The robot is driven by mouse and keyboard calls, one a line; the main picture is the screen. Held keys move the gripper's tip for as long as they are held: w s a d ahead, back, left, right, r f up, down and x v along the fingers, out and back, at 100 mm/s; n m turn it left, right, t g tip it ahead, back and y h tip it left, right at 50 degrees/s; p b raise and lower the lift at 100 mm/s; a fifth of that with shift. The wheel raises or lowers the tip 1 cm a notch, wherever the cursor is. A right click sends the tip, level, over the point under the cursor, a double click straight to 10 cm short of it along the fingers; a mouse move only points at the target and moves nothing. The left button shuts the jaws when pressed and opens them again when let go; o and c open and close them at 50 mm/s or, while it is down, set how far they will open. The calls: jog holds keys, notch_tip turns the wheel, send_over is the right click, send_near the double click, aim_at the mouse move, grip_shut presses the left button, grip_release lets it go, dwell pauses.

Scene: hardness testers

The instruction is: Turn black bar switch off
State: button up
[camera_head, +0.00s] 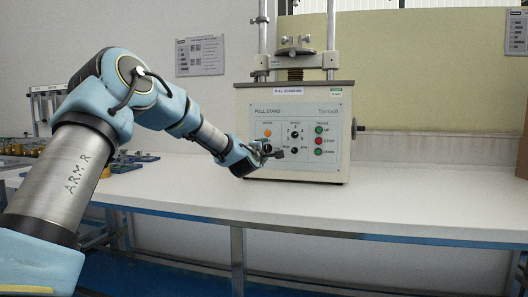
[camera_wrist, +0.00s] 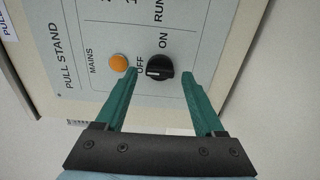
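The black bar switch (camera_wrist: 158,66) is a round black knob with a bar and a short white mark, on the front panel of the pull stand (camera_head: 330,103). In the wrist view, OFF is printed at its left and ON above it. I cannot tell clearly which label the mark points to. My gripper (camera_wrist: 159,76) is open, its two green fingers on either side of the knob with gaps showing. Whether the fingertips reach the panel is unclear. In the head view my gripper (camera_head: 270,152) is at the panel's lower left and covers most of the switch.
An orange lamp (camera_wrist: 119,62) marked MAINS sits beside the switch, close to one finger. Other knobs (camera_head: 294,135) and green and red buttons (camera_head: 319,141) are to the right. The white table (camera_head: 400,200) is clear in front of the machine.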

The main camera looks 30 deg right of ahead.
jog(key=v, duration=1)
jog(key=shift+s+a, duration=0.25)
jog(key=shift+s, duration=0.05)
jog(key=shift+a, duration=0.1)
